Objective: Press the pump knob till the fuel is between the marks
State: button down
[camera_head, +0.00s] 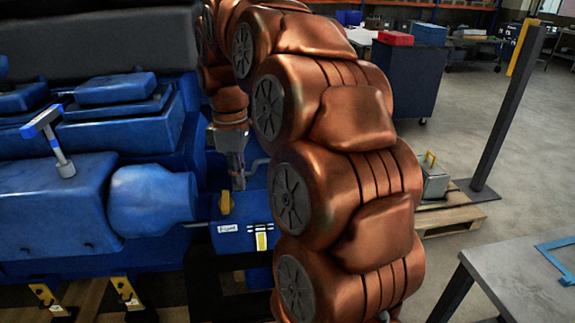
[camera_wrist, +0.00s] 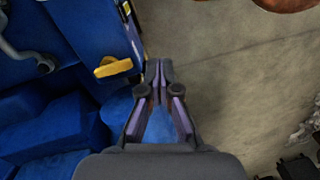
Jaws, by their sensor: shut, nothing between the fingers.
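A blue box (camera_head: 241,240) at the engine's lower right carries a small white label and a sight gauge (camera_head: 262,240) with a yellow strip and dark marks near its top. The level against the marks is too small to read surely. A yellow knob-like part (camera_head: 225,203) stands on the box's left top. It also shows in the wrist view (camera_wrist: 113,67), left of my fingertips. My gripper (camera_head: 238,184) points down just above and right of the yellow part. In the wrist view its fingers (camera_wrist: 158,70) meet at the tips, shut and empty. Contact with anything is not visible.
The blue engine (camera_head: 55,210) fills the left, with a T-handled tool (camera_head: 55,145) on it. A grey pipe (camera_wrist: 30,60) runs beside the box. A metal table (camera_head: 520,285) stands at lower right, and a pallet (camera_head: 450,217) behind it. Open floor lies right.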

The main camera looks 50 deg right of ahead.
jog(key=w+d+r+n+p, duration=0.1)
jog(key=d+r, duration=0.2)
jog(key=d, duration=0.6)
jog(key=w+d+r+n+p, duration=0.1)
jog(key=d+r, duration=0.2)
jog(key=d, duration=0.5)
jog(key=shift+w+d+n+t+p, duration=0.3)
jog(key=shift+d+n, duration=0.1)
jog(key=shift+a+f, duration=0.15)
jog(key=shift+f, duration=6.75)
jog(key=shift+f, duration=0.1)
